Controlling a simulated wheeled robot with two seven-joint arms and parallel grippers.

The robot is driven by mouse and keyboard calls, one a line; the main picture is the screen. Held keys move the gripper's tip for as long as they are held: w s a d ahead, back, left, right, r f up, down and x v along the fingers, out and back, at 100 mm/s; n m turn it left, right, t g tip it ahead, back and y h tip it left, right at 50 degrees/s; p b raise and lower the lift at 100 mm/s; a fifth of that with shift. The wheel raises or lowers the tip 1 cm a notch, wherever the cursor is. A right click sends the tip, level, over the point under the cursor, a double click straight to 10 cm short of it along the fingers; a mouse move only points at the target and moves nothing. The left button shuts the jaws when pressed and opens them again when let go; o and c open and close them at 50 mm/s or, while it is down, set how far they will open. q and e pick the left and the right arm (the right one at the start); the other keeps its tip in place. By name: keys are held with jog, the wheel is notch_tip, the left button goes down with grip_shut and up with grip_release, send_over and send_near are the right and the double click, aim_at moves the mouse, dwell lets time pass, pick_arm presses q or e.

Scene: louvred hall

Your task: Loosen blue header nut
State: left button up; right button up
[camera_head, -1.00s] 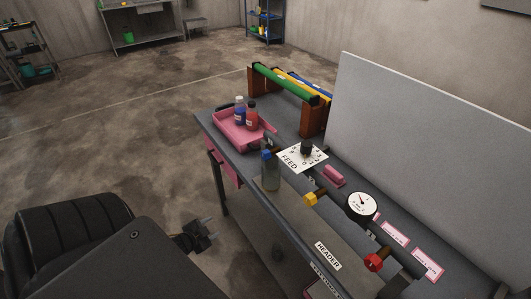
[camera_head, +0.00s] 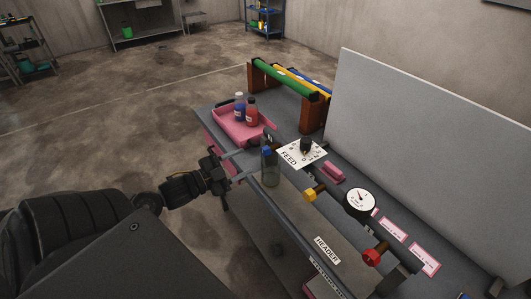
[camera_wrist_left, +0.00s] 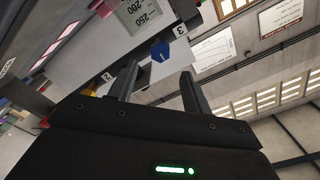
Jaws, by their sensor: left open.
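I cannot tell the exact gap to the nut. My right gripper is out of view.
The bench (camera_head: 287,215) carries a yellow nut (camera_head: 310,195), a red nut (camera_head: 371,256), a gauge (camera_head: 360,202), a FEED plate (camera_head: 292,157) and a pink tray (camera_head: 228,127) with two bottles. A grey panel (camera_head: 430,140) stands behind. Open floor lies left.

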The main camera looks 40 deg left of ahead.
aim_at(263, 153)
pick_arm(q)
jog(key=b+x, duration=0.4)
jog(key=x, duration=0.3)
jog(key=shift+w+f, duration=0.1)
jog(key=shift+f, duration=0.05)
jog(key=shift+x, duration=0.95)
grip_shut()
dwell(0.7)
